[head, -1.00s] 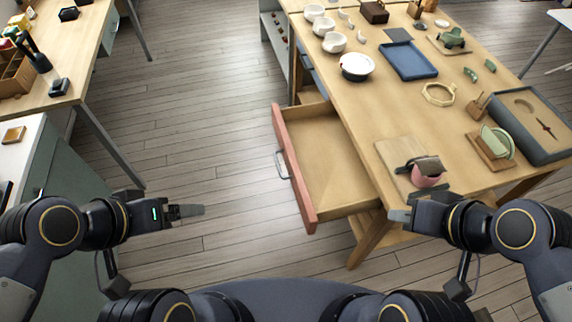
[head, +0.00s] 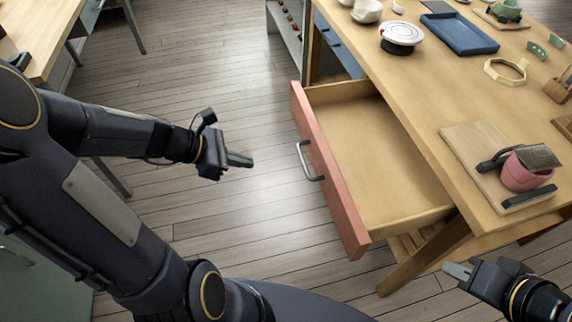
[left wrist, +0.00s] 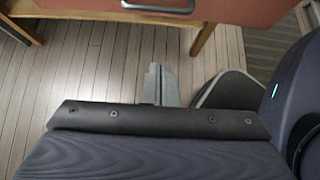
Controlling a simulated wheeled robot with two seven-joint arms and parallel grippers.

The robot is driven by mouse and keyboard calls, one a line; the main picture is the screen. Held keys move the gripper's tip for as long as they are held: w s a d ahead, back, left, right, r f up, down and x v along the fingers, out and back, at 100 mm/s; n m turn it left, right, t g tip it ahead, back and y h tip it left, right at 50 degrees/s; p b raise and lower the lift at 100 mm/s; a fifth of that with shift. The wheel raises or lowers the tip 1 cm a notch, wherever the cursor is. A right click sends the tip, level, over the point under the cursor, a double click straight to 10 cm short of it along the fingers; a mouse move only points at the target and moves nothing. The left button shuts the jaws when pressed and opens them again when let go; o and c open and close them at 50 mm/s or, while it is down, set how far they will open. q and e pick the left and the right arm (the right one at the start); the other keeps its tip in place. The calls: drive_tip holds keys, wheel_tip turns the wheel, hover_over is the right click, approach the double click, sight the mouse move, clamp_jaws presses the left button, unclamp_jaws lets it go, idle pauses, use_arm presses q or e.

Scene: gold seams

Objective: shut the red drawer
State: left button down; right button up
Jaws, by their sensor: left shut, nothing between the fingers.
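The red drawer (head: 330,172) is pulled out from the side of the wooden table, with its empty wooden inside showing. Its grey bar handle (head: 308,162) is on the red front. In the left wrist view the red front (left wrist: 225,10) and handle (left wrist: 158,5) show at the top edge. My left gripper (head: 246,160) is shut and empty, left of the handle and apart from it. It also shows in the left wrist view (left wrist: 160,72). My right gripper (head: 450,270) is at the lower right, below the table edge; its fingers look close together, but I cannot tell whether they are shut.
The wooden table (head: 420,85) carries a pink cup (head: 522,177) on a board, a blue tray (head: 458,34) and a white round pot (head: 401,36). A table leg (head: 425,258) stands below the drawer. The floor left of the drawer is clear.

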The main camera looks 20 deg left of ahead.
use_arm(q)
drive_tip(key=w+d+f+b, duration=0.3)
drive_tip(key=w+d+f, duration=0.2)
drive_tip(key=d, duration=0.4)
drive_tip(key=shift+w+d, duration=0.3)
drive_tip(key=shift+w, duration=0.35)
drive_tip(key=shift+f, duration=0.1)
